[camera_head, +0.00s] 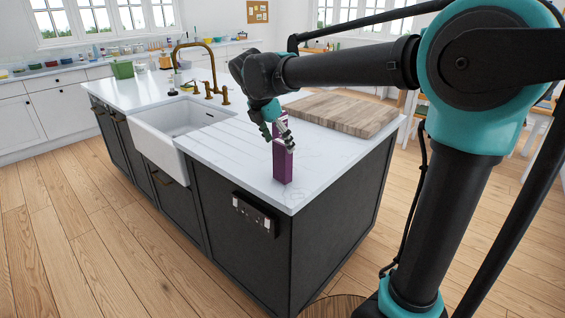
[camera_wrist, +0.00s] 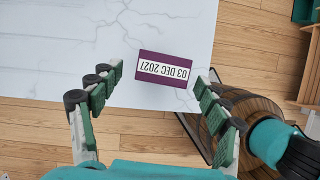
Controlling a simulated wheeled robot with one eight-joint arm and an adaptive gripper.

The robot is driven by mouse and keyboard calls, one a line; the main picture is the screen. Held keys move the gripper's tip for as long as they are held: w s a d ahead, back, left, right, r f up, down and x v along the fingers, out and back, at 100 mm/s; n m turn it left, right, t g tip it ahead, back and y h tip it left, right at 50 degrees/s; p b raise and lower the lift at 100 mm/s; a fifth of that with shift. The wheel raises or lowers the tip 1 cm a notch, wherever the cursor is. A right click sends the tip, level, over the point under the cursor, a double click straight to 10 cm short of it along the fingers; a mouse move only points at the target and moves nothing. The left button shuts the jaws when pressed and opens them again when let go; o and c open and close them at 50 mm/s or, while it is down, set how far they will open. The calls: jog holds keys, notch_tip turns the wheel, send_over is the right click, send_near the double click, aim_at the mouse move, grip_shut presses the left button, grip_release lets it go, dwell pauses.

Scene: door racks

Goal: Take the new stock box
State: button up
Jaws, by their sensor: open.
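A purple box (camera_head: 283,165) stands upright on the white counter of the kitchen island, near its front corner. More purple (camera_head: 279,127) shows just behind my gripper; I cannot tell whether it is a second box. In the wrist view a purple box (camera_wrist: 164,82) has a white label with the upside-down date 03 DEC and a year that looks like 2027. My gripper (camera_head: 281,138) is at the top of the front box in the head view. In the wrist view my gripper (camera_wrist: 160,86) is open, with its fingers left and right of the labelled box and gaps on both sides.
A wooden board (camera_head: 342,112) lies on the counter behind the box. A white sink (camera_head: 180,132) with a brass tap (camera_head: 212,75) is to the left. A dark outlet panel (camera_head: 255,214) is on the island's side. In the wrist view the counter edge runs close by the box.

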aim_at(282, 152)
jog(key=shift+x, duration=2.35)
jog(key=shift+s, duration=0.15)
jog(key=c, duration=1.4)
